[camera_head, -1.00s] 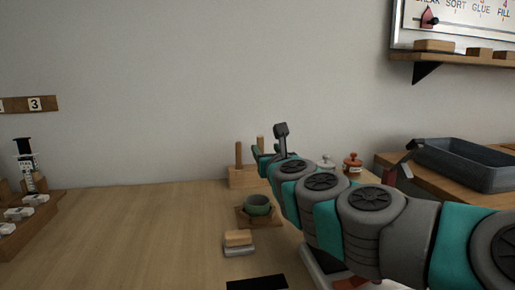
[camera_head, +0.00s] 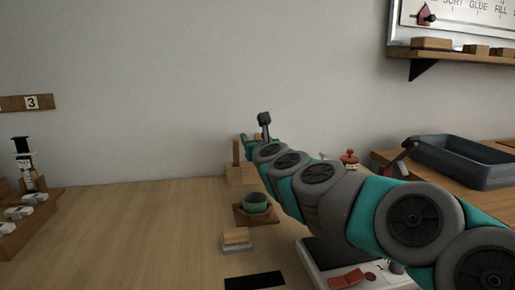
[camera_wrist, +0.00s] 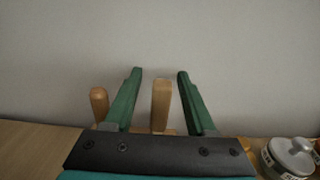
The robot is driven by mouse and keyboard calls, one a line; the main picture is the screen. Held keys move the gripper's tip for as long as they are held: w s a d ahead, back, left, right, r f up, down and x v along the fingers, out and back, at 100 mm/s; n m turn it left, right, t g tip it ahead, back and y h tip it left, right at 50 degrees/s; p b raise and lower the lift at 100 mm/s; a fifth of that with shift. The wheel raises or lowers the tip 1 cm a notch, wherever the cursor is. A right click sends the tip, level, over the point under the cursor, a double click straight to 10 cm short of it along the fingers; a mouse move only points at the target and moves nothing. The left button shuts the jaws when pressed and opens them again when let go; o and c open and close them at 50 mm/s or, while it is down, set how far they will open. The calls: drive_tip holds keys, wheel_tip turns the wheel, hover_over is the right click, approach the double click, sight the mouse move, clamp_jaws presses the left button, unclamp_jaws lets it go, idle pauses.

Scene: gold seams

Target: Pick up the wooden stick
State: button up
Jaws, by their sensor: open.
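A flat, pale wooden stick (camera_wrist: 160,106) stands upright in the wrist view, between the two green fingers of my gripper (camera_wrist: 160,76). The fingers are open, with a gap on both sides of the stick, and I see no contact. A rounded wooden peg (camera_wrist: 99,104) stands outside the left finger; it also shows in the head view (camera_head: 236,152) on a wooden block (camera_head: 240,174). In the head view my arm hides the flat stick and most of my gripper. The stick's lower end is hidden behind the gripper's dark palm.
A green bowl (camera_head: 254,203) on a wooden tray and a wood-topped block (camera_head: 236,237) stand in front of the peg block. A lidded metal pot (camera_wrist: 290,156) is at right in the wrist view. A grey basin (camera_head: 465,163) is at right. The left-middle table is clear.

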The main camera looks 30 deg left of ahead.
drive_tip(key=shift+c, duration=0.2)
clamp_jaws()
idle(0.4)
